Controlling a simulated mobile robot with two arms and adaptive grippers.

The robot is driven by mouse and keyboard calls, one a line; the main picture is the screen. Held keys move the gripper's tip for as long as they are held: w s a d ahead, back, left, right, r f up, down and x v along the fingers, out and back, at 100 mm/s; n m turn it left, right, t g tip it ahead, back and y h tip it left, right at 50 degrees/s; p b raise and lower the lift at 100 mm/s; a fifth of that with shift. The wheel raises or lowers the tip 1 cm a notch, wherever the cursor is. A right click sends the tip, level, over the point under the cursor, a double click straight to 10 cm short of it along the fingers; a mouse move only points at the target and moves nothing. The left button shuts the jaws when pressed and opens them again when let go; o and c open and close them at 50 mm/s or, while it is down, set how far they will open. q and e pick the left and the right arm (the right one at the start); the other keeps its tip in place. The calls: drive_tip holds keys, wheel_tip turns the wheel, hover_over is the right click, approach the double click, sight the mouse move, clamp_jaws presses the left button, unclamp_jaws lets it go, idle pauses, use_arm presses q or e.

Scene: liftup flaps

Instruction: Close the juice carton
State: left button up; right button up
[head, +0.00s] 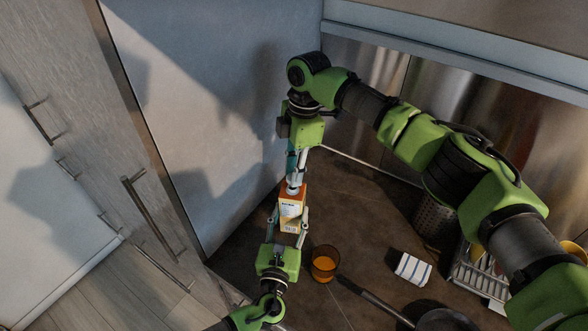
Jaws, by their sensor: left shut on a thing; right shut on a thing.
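The juice carton (291,210), orange and white with a printed label, is upright over the dark counter in the head view. My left gripper (288,226) comes from below in the picture and is shut around the carton's sides, one finger on each side. My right gripper (295,180) comes down from above and is shut at the carton's top, on what looks like its small white cap (293,190). The fingers partly hide the cap, so I cannot tell whether it is seated on the carton.
A glass of orange juice (325,264) stands close to the right of my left gripper. A pan (445,321), a striped cloth (413,268), a dish rack (478,272) and a perforated metal holder (433,219) are further right. A wall (205,100) is close on the left.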

sight(292, 202)
drive_tip(key=shift+f, duration=0.9)
drive_tip(key=shift+f, duration=0.55)
